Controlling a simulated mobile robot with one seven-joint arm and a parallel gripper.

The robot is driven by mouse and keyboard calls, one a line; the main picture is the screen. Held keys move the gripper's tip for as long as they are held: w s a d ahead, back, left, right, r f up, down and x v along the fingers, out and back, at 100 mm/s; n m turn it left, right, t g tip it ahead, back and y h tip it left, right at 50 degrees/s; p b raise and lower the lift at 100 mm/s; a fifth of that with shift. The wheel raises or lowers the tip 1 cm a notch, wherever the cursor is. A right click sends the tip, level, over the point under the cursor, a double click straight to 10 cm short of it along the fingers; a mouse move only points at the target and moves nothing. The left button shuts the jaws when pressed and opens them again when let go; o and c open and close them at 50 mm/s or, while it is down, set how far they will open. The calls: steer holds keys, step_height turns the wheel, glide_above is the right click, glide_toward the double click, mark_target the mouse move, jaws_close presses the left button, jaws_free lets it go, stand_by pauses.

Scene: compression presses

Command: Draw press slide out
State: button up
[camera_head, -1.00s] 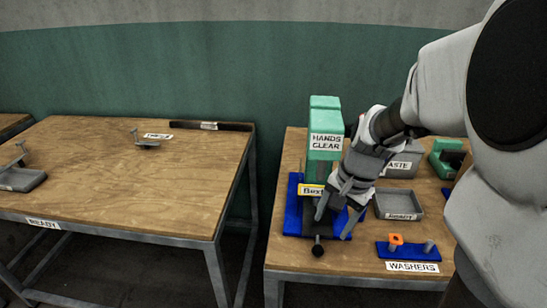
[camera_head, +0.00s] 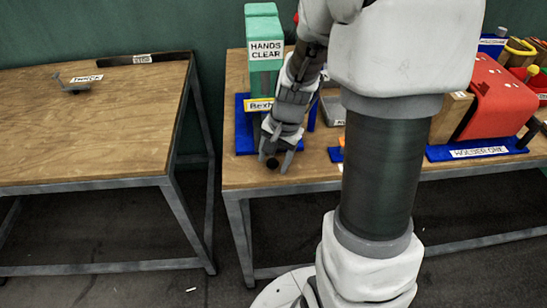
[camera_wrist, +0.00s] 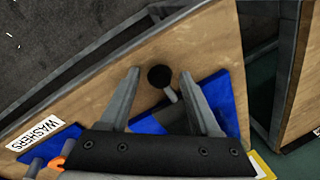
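The teal press (camera_head: 264,70), marked HANDS CLEAR, stands on a blue base (camera_head: 243,135) with a yellow name label (camera_head: 258,104). Its slide ends in a black round knob (camera_head: 272,163) at the front; the knob (camera_wrist: 161,77) and its short rod (camera_wrist: 171,97) also show in the wrist view. My gripper (camera_head: 278,157) points down at the front of the press. In the wrist view my gripper (camera_wrist: 160,72) is open, one finger on each side of the knob, with gaps showing. The rest of the slide is hidden by my gripper.
The grey tray (camera_head: 333,110) is partly behind my arm. The left table (camera_head: 90,140) is mostly clear, across a gap.

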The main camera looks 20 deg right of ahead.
jaws_close()
stand_by(1.2)
